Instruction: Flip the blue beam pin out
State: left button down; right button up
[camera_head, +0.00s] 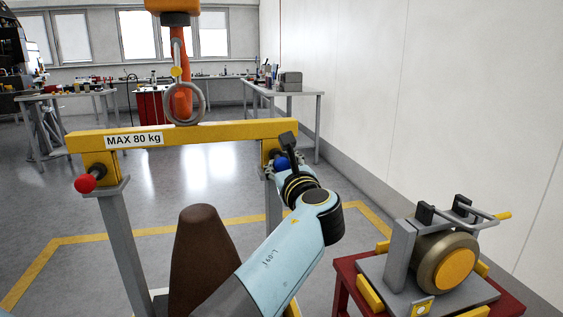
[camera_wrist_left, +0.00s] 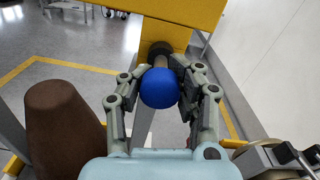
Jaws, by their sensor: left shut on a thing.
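The blue beam pin (camera_head: 282,163) sits at the right end of the yellow lifting beam (camera_head: 210,134), partly hidden by my left gripper. In the left wrist view its round blue knob (camera_wrist_left: 159,88) faces the camera, and its grey shaft runs into a dark collar on the yellow beam (camera_wrist_left: 150,20). My left gripper (camera_head: 283,166) is shut on the pin, with one finger on each side of the knob and shaft in the wrist view (camera_wrist_left: 160,82). A red-knobbed pin (camera_head: 85,184) is at the beam's left end. My right gripper is not in view.
An orange hook (camera_head: 182,100) holds the beam by a ring. Grey posts (camera_head: 122,235) stand under its ends. A brown cone (camera_head: 203,250) stands below the beam. A red cart (camera_head: 345,275) with a grey fixture and round part is at the lower right.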

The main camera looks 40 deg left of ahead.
pick_arm(q)
jog(key=shift+f, duration=0.1)
jog(key=c, duration=1.4)
grip_release()
jog(key=shift+c, duration=0.2)
jog(key=o, duration=0.5)
jog(key=shift+o, duration=0.2)
jog(key=shift+r, duration=0.2)
notch_tip(320, 180, up, 10)
jog(key=shift+f, duration=0.15)
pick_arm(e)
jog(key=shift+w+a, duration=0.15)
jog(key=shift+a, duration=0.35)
